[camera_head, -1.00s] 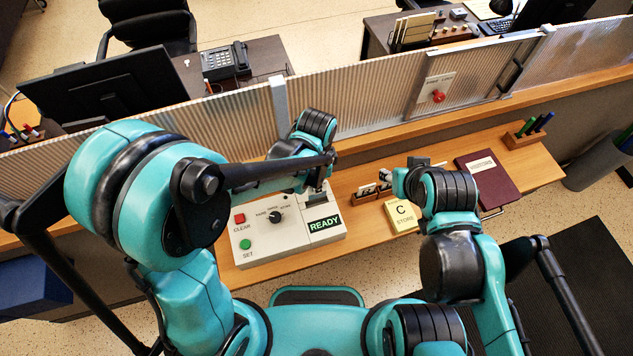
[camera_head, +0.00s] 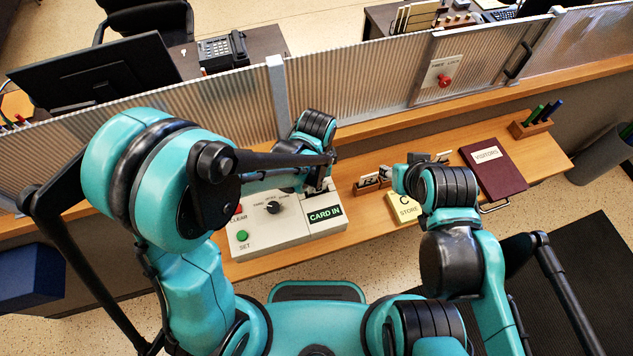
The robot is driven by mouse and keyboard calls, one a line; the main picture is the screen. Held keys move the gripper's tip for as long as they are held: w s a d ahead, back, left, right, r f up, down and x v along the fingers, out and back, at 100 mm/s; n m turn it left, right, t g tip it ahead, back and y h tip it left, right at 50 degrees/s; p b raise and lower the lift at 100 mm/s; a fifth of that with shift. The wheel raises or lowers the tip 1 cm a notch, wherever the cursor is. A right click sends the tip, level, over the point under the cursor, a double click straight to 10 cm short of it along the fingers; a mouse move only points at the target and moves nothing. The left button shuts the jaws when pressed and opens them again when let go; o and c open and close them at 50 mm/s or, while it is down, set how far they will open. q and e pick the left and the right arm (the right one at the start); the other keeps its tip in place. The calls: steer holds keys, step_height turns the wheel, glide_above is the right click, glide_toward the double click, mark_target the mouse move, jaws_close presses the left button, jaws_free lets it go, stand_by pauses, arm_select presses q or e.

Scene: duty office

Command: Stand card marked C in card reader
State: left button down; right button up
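The card reader (camera_head: 290,238) is a pale box on the wooden counter, with a dial, a red button, a green button and a green display (camera_head: 325,214) reading "CARD IN". My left gripper (camera_head: 318,190) points down over the reader's upper right part, just behind the display. Its fingers and any card between them or in the slot are too small and covered to make out. A yellow piece marked "C STORE" (camera_head: 402,211) lies on the counter right of the reader, partly covered by my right arm. My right gripper (camera_head: 402,179) is near the wooden card rack (camera_head: 362,189); its fingertips are unclear.
The rack holds a few small lettered cards (camera_head: 372,180). A dark red visitors book (camera_head: 494,170) and a wooden pen holder (camera_head: 536,125) stand farther right. A ribbed partition (camera_head: 370,95) with a red knob (camera_head: 445,81) closes the back. The counter's front edge is close.

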arm_select(q)
steer(key=c, duration=1.6)
jaws_free()
steer(key=shift+c, duration=0.2)
step_height(320, 180, up, 12)
steer(key=s+a+f+n+t+b, duration=0.1)
steer(key=a+f+n+t+b, duration=0.1)
steer(key=a+f+n+b, duration=0.1)
steer(key=s+a+f+n+t+b, duration=0.2)
steer(key=a+f+n+b, duration=0.1)
steer(key=a+n+b, duration=0.3)
steer(key=s+a+f+n+t+b, duration=0.2)
steer(key=a+f+n+b, duration=0.1)
steer(key=a, duration=0.5)
steer(key=shift+a+f+n+t+b, duration=0.1)
steer(key=shift+f+n+t+b, duration=0.1)
steer(key=shift+n+b, duration=0.3)
steer(key=shift+a+f+n+t+b, duration=0.1)
steer(key=shift+n+t+b, duration=0.1)
steer(key=shift+n+b, duration=0.25)
steer(key=shift+s+a+n, duration=0.1)
steer(key=shift+a+n, duration=0.05)
steer(key=shift+n, duration=0.1)
